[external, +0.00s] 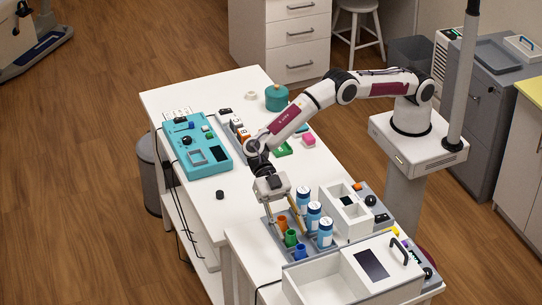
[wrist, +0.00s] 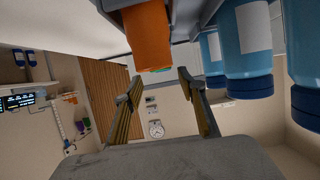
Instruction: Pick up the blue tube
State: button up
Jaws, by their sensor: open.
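The small blue tube (external: 299,252) stands at the near end of a row in a grey rack (external: 271,236), in front of a green tube (external: 290,238) and an orange tube (external: 282,223). My gripper (external: 288,215) is open and points down over the orange end of that row, apart from the blue tube. In the wrist view my open fingers (wrist: 162,98) have nothing between them. The orange tube (wrist: 148,35) shows large just beyond them. I cannot make out the small blue tube in the wrist view.
Several blue bottles with white labels (external: 313,214) stand right of the tubes, close to my gripper; they also show in the wrist view (wrist: 246,45). A white open box (external: 335,283) stands in front. A teal device (external: 204,144) lies left. Free tabletop (external: 213,207) lies left of the rack.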

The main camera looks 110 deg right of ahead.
aim_at(304, 256)
jog(key=x, duration=0.3)
jog(key=shift+s, duration=0.3)
jog(key=shift+a+f, duration=0.2)
jog(key=shift+a, duration=0.45)
jog(key=c, duration=1)
